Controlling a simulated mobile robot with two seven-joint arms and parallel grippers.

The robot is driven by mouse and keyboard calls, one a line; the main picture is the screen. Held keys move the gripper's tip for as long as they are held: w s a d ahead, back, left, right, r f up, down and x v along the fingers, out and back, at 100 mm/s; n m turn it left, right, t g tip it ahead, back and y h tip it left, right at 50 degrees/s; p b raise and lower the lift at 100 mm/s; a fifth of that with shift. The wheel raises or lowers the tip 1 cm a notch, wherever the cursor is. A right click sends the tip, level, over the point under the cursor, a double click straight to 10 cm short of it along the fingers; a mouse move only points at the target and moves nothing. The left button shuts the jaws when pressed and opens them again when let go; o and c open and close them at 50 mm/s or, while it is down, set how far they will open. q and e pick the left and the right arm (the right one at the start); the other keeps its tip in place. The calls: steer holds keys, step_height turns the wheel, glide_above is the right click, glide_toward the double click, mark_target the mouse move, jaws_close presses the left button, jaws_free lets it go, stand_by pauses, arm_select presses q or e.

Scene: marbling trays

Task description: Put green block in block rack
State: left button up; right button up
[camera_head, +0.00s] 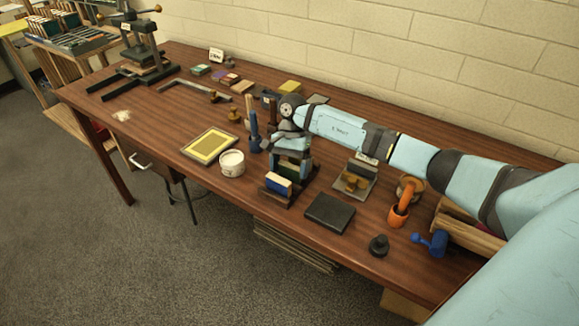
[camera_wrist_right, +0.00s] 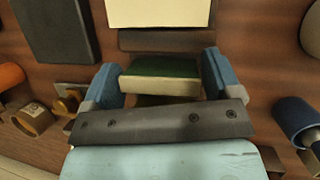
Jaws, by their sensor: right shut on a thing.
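The green block (camera_wrist_right: 160,68), with a pale lower side, is between the blue fingers of my right gripper (camera_wrist_right: 160,78) in the right wrist view. In the head view my right gripper (camera_head: 291,165) points down over the dark wooden block rack (camera_head: 291,202), and the green block is mostly hidden by the fingers. A blue and cream block (camera_head: 278,185) stands in the rack's near part; its cream side (camera_wrist_right: 158,12) shows in the right wrist view. I cannot tell whether the green block touches the rack. My left gripper is not in view.
A black flat slab (camera_head: 330,212) lies close in front of the rack. A white tub (camera_head: 232,162) and a dark blue bottle-like tool (camera_head: 254,138) stand to its left.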

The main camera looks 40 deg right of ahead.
steer(key=shift+f, duration=0.1)
steer(key=shift+f+b, duration=0.15)
steer(key=shift+b, duration=0.15)
steer(key=o, duration=0.7)
steer(key=shift+o, duration=0.2)
steer(key=shift+r+p, duration=0.35)
steer(key=shift+r, duration=0.05)
steer(key=b+v, duration=0.1)
steer(key=v, duration=1)
steer(key=shift+d+r+b, duration=0.15)
steer(key=shift+r+b, duration=0.2)
steer(key=shift+b, duration=0.05)
